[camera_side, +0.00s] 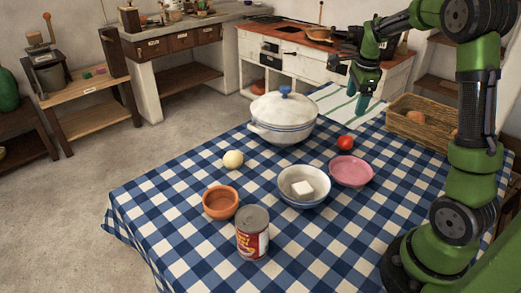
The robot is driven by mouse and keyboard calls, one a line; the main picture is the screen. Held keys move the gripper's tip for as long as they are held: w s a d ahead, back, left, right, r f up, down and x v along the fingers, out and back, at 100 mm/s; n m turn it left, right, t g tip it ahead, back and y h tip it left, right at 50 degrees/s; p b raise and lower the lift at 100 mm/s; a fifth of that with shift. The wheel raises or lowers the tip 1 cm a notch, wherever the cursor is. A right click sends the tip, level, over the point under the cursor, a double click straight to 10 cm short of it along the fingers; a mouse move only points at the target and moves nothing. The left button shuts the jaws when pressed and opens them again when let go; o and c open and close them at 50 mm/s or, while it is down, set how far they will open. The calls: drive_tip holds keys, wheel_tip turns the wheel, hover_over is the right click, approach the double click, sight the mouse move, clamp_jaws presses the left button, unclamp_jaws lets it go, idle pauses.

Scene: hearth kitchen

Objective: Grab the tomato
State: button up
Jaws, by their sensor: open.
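The tomato (346,142) is small, round and red. It rests on the blue-and-white checked tablecloth, just behind the pink bowl and to the right of the white pot. My gripper (357,96) is open and points down, above and slightly behind and to the right of the tomato, apart from it. No object shows between its fingers.
A lidded white pot (283,130) stands left of the tomato, and a pink bowl (351,171) stands close in front. A wicker basket (411,128) is at the right. A white-and-blue bowl (289,193), terracotta bowl (220,203), can (252,234) and pale round item (233,159) stand nearer.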

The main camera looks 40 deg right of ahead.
sight(346, 137)
drive_tip(key=f, duration=0.3)
drive_tip(key=w+d+f, duration=0.1)
drive_tip(key=f, duration=0.7)
drive_tip(key=shift+w+d+f, duration=0.2)
drive_tip(key=shift+w+f, duration=0.05)
drive_tip(key=f, duration=0.4)
drive_tip(key=shift+d+f, duration=0.1)
drive_tip(key=shift+d, duration=0.15)
drive_tip(key=shift+w+f, duration=0.15)
drive_tip(key=shift+f, duration=0.35)
drive_tip(key=c, duration=1.1)
drive_tip(key=shift+c, duration=0.2)
drive_tip(key=shift+r, duration=0.15)
